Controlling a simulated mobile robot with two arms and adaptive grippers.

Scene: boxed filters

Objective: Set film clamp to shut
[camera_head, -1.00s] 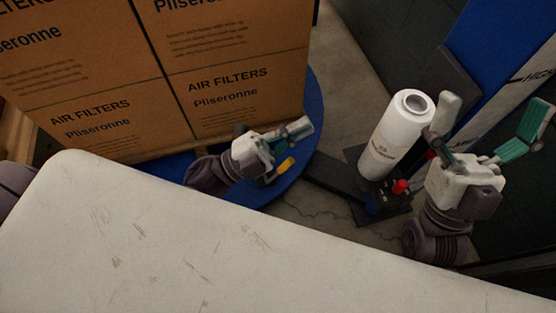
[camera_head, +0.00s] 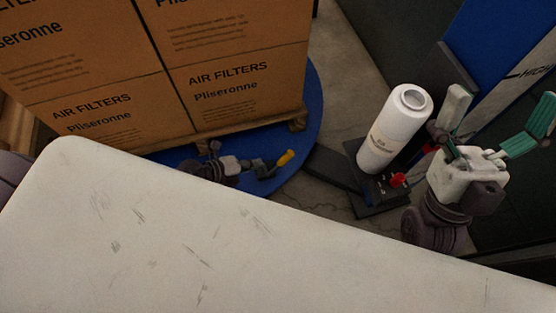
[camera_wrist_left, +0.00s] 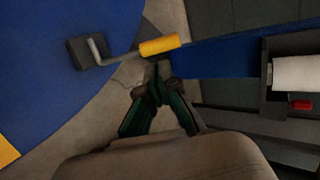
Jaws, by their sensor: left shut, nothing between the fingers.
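The film clamp appears to be the small lever with a yellow handle (camera_head: 285,158) by the blue turntable's edge. In the left wrist view its yellow handle (camera_wrist_left: 160,45) sticks out to the right from a bent grey rod and dark block (camera_wrist_left: 87,51). My left gripper (camera_wrist_left: 157,80) is shut and empty, its tips just below the handle in that picture; I cannot tell whether they touch. In the head view the left gripper (camera_head: 232,165) is partly hidden behind my white body. My right gripper (camera_head: 490,125) is open and empty at the right.
Stacked air filter boxes (camera_head: 225,95) stand on a pallet on the blue turntable (camera_head: 312,110). A white film roll (camera_head: 395,130) stands on a dark carriage with a red knob (camera_head: 398,180), close to my right gripper. A blue and dark mast (camera_head: 460,70) rises behind it.

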